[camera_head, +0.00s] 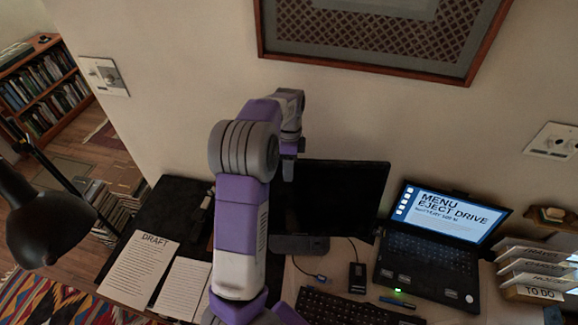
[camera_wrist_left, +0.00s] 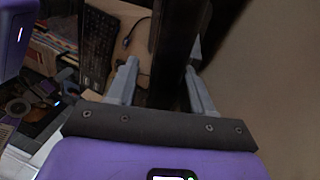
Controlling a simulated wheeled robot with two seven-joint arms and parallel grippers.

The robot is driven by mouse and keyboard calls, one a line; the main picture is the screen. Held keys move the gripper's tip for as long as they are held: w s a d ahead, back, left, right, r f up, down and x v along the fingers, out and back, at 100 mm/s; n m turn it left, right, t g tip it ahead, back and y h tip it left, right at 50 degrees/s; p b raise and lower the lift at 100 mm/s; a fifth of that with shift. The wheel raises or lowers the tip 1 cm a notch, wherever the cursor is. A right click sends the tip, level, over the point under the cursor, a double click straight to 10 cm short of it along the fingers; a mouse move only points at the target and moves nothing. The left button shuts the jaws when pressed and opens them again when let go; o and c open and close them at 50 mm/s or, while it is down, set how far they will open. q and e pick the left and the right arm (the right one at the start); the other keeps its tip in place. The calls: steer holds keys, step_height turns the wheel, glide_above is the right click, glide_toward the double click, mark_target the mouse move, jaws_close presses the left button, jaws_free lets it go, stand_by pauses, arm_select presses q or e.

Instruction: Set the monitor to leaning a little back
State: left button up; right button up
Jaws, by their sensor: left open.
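The black monitor (camera_head: 345,195) stands on the desk against the wall, its screen dark and its left part hidden behind my left arm. Its foot (camera_head: 300,244) shows below the screen. My left gripper (camera_head: 288,170) is at the monitor's upper left edge, partly hidden by my own wrist. In the left wrist view, the open fingers (camera_wrist_left: 161,88) stand on either side of the monitor's dark edge (camera_wrist_left: 174,50), with gaps that I cannot judge well. My right gripper is not in view.
A laptop (camera_head: 430,240) is open right of the monitor. A keyboard (camera_head: 350,308) and a mouse (camera_head: 357,277) lie in front. A black lamp (camera_head: 45,220) and draft papers (camera_head: 140,268) are at the left. A framed picture (camera_head: 375,35) hangs above, and letter trays (camera_head: 535,270) stand at the right.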

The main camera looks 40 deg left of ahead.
arm_select(q)
jaws_close()
stand_by(0.3)
steer(key=shift+d, duration=0.1)
steer(key=shift+s+d, duration=0.15)
steer(key=shift+s, duration=0.05)
jaws_free()
steer(key=shift+w+r, duration=0.1)
